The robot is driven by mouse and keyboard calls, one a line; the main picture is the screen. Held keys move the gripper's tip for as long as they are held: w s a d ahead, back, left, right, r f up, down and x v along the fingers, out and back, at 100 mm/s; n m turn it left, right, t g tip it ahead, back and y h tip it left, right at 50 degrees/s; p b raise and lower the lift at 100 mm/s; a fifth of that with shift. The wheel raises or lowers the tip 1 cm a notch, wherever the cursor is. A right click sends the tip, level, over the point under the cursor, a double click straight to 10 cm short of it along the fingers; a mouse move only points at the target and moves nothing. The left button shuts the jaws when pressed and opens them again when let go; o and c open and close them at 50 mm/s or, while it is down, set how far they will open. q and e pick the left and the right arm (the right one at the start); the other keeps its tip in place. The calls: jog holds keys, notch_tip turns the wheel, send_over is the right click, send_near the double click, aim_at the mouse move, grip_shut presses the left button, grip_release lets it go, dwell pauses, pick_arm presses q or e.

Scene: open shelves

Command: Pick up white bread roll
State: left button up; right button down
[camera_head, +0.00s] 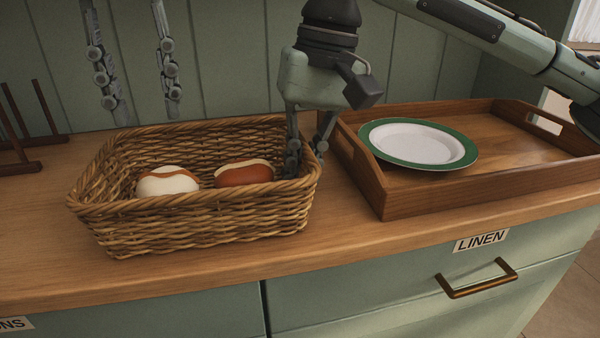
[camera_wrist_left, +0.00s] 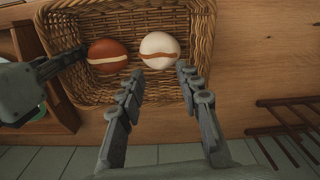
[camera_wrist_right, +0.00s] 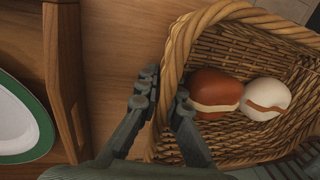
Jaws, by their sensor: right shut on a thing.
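The white bread roll (camera_head: 167,181), with a brown stripe, lies in the left part of the wicker basket (camera_head: 200,234). It also shows in the left wrist view (camera_wrist_left: 160,48) and the right wrist view (camera_wrist_right: 266,97). My left gripper (camera_head: 138,108) is open and empty, above and behind the basket's left part. In the left wrist view its fingertips (camera_wrist_left: 160,72) are spread on either side of the line to the white roll. My right gripper (camera_head: 307,160) is shut on the basket's right rim, one finger inside and one outside; the right wrist view shows this grip (camera_wrist_right: 164,92).
A brown roll with a cream stripe (camera_head: 244,174) lies right of the white one. A wooden tray (camera_head: 400,203) with a green-rimmed plate (camera_head: 417,144) stands right of the basket. A dark wooden rack (camera_head: 22,168) is at left. The counter in front (camera_head: 60,270) is clear.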

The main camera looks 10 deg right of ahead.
aim_at(163, 177)
pick_arm(q)
jog(key=o, duration=0.7)
jog(key=shift+o, duration=0.8)
jog(key=shift+m, duration=0.3)
jog(key=m, duration=0.2)
jog(key=s+m, duration=0.1)
jog(key=m, duration=0.1)
jog(key=m+t, duration=0.1)
jog(key=m, duration=0.1)
jog(key=shift+s+d, duration=0.25)
jog(key=shift+s, duration=0.05)
jog(key=f+m, duration=0.3)
jog(key=m, duration=0.1)
jog(key=f+m+t, duration=0.1)
jog(key=f+m, duration=0.3)
jog(key=m, duration=0.1)
jog(key=w+f+m+t, duration=0.1)
jog(key=f+m, duration=0.2)
jog(key=m, duration=0.1)
jog(key=shift+a+f, duration=0.15)
jog(key=shift+a, duration=0.05)
